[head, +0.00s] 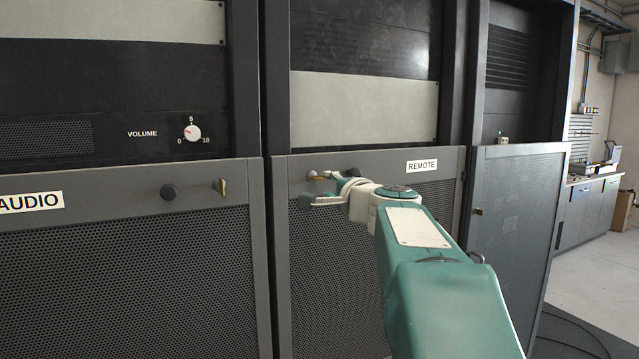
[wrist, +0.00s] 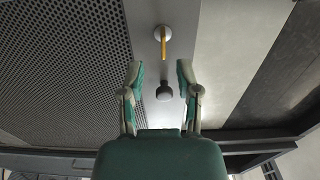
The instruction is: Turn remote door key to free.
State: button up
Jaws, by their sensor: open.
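The remote door (head: 385,235) is a dark mesh panel with a grey frame and a REMOTE label (head: 421,165). Its brass-yellow key (wrist: 164,42) sits in a round silver lock (wrist: 161,31) in the wrist view. In the head view the key (head: 317,178) is small and partly crowded by my fingers. A round black knob (wrist: 164,92) is on the same frame strip. My gripper (wrist: 160,68) is open and empty, with its fingertips short of the key in the wrist view. My gripper (head: 320,188) also shows in front of the door's upper left in the head view.
Another mesh door (head: 515,215) stands at an angle at right. Open floor and a workbench (head: 585,210) lie beyond.

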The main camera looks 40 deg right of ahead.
jog(key=shift+v, duration=2.4)
